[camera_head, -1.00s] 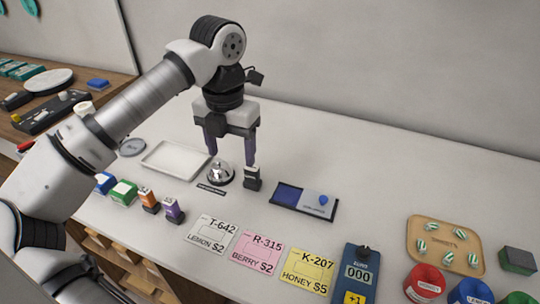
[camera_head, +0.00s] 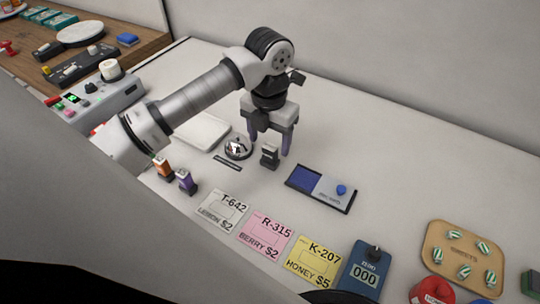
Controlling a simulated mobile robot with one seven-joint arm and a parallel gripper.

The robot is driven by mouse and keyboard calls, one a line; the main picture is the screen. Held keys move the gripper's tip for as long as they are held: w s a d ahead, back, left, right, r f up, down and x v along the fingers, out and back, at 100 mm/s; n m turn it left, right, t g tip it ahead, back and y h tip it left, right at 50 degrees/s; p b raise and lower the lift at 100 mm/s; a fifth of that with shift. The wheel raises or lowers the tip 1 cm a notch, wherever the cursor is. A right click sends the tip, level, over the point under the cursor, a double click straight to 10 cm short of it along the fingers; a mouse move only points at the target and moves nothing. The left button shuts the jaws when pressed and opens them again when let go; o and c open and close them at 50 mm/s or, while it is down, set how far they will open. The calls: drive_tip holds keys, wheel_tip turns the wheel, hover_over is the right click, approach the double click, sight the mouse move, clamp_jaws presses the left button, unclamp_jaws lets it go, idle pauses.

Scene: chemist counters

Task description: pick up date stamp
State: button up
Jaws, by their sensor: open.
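A small upright black and grey stamp (camera_head: 269,155), which looks like the date stamp, stands on the white counter right of the silver bell (camera_head: 237,147). My gripper (camera_head: 270,143) points down with its two purple fingers apart and empty. In the picture the stamp lies between the fingers and slightly nearer the camera. I cannot tell whether the fingers are level with it or behind it. Nothing hides the stamp's front. An orange stamp (camera_head: 162,168) and a purple stamp (camera_head: 186,182) stand to the left.
A blue ink pad tray (camera_head: 320,189) lies right of the stamp. Price cards (camera_head: 267,236), a blue counter device (camera_head: 364,271) and a sweets tray (camera_head: 463,257) lie nearer right. A white tray (camera_head: 203,131) is behind the bell. The counter behind my gripper is clear.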

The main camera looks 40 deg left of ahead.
sight(270, 146)
drive_tip(key=shift+d+f+p, duration=0.1)
drive_tip(key=shift+f+p, duration=0.9)
drive_tip(key=shift+f, duration=1.6)
drive_tip(key=c, duration=1.2)
drive_tip(key=shift+o, duration=0.2)
drive_tip(key=shift+r, duration=0.1)
wheel_tip(270, 146, up, 20)
drive_tip(key=b, duration=0.3)
drive_tip(key=shift+b, duration=0.35)
